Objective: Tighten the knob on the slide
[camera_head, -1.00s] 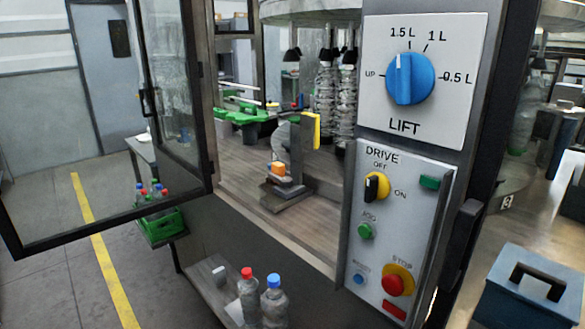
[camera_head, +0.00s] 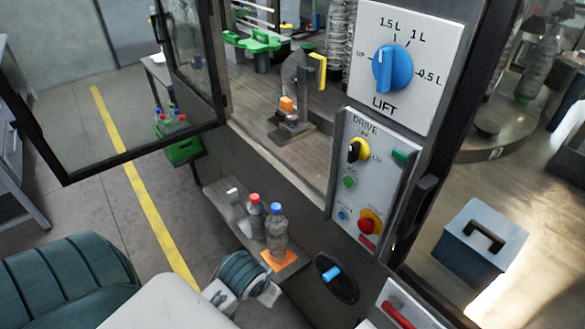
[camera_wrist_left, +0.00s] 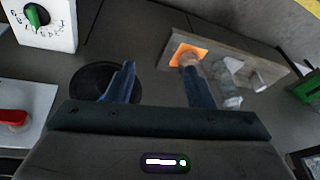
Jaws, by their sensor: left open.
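The slide (camera_head: 292,130) is a dark grey base with a post inside the open machine, upper middle of the head view. A small orange block (camera_head: 287,104), which may be the knob, sits low on its post, and a yellow plate (camera_head: 319,72) is at the top. My left gripper (camera_wrist_left: 160,75) is open and empty in the left wrist view. It is outside the machine, over its lower front, well below the slide. Its fingers point toward the black round recess and the bottle shelf. My right gripper is not in view.
Two bottles, red-capped (camera_head: 255,215) and blue-capped (camera_head: 276,235), stand on a low shelf with an orange card (camera_head: 280,260). The glass door (camera_head: 190,70) stands open at left. The control panel (camera_head: 370,185) borders the opening's right.

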